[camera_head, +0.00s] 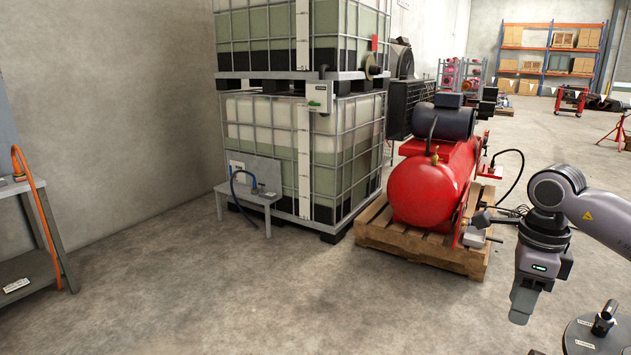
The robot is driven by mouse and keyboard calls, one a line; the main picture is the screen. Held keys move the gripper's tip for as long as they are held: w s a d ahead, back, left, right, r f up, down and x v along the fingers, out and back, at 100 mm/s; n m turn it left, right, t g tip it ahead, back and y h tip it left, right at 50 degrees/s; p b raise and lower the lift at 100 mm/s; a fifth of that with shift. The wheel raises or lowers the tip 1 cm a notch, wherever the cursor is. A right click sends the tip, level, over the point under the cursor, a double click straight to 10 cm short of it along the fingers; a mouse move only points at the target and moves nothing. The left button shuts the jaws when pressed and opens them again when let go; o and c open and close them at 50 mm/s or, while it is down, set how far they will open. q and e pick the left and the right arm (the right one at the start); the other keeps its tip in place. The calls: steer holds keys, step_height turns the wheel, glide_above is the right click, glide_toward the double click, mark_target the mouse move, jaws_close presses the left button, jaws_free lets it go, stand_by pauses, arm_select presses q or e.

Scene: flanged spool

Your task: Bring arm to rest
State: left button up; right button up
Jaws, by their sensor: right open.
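My right arm comes in from the right edge, bent at a grey joint. My right gripper (521,312) hangs pointing down over the concrete floor, in front of the pallet with the red compressor. It is open, and no object shows in it; its fingers are seen partly edge-on. A dark round disc (583,341) with small labels and an upright bent piece is cut off at the bottom right corner, apart from the gripper. My left gripper is not in view.
A red compressor (416,188) sits on a wooden pallet (424,250). Caged liquid tanks (305,150) stand stacked to its left, with a small grey stand (263,198) in front. A metal bench (35,268) with an orange hose is at left. The front middle floor is clear.

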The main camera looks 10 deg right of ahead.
steer(key=s+a+f+g+y, duration=0.1)
steer(key=a+f+y, duration=0.25)
steer(key=a, duration=0.65)
steer(key=s+a+f+y, duration=0.1)
steer(key=a+f+y, duration=0.3)
steer(key=a, duration=0.6)
steer(key=s+a+r+m+t+y, duration=0.1)
steer(key=a+r+m+t+y, duration=0.15)
steer(key=a+m+y, duration=0.35)
steer(key=s+a+r+m+t+y, duration=0.1)
steer(key=a+m+t+y, duration=0.3)
steer(key=a+m+y, duration=0.15)
steer(key=d+f+m+t+h+p, duration=0.1)
steer(key=d+f+m+t+h, duration=0.4)
steer(key=m, duration=0.7)
steer(key=d+f+m+t+h, duration=0.3)
steer(key=f+m+t+h, duration=0.35)
steer(key=m, duration=0.45)
steer(key=s+d+f+m+g+h, duration=0.2)
steer(key=s+f+m+g, duration=0.1)
steer(key=s+f, duration=0.3)
steer(key=s+d+f+m+g+h, duration=0.3)
steer(key=s+f+m, duration=0.3)
steer(key=f, duration=0.1)
steer(key=shift+s+f+g+p, duration=0.25)
steer(key=shift+s+g+p, duration=0.05)
steer(key=shift+s+p, duration=0.05)
